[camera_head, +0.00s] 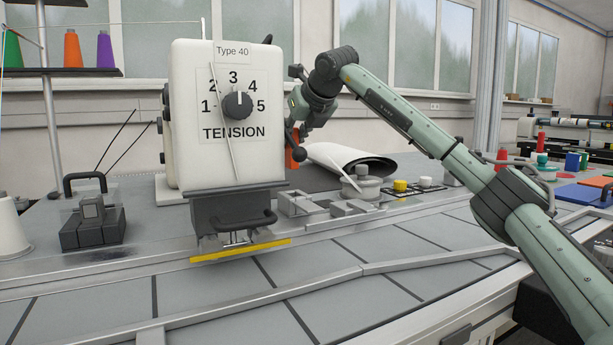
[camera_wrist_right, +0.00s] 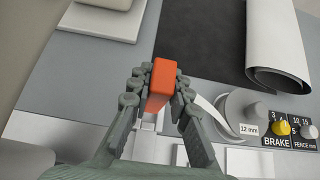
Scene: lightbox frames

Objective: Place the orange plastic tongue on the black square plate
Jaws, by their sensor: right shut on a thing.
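My right gripper (camera_wrist_right: 160,90) is shut on the orange tongue (camera_wrist_right: 161,84), a small block-like piece held between its two fingers. In the head view the right gripper (camera_head: 296,134) is behind the right edge of the white tension machine, with a bit of the orange tongue (camera_head: 293,153) showing beneath it. A flat black surface (camera_wrist_right: 205,45) lies beyond the tongue in the right wrist view. It shows partly in the head view (camera_head: 312,178), half hidden by the machine. I cannot tell whether it is the black square plate. My left gripper is not in view.
The white machine (camera_head: 233,150) with its tension dial stands close to the right gripper. A rolled white sheet (camera_head: 345,157) lies by the black surface. A round grey knob (camera_wrist_right: 240,108) and a brake panel (camera_wrist_right: 282,130) sit to the right. Coloured pieces (camera_head: 572,161) stand far right.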

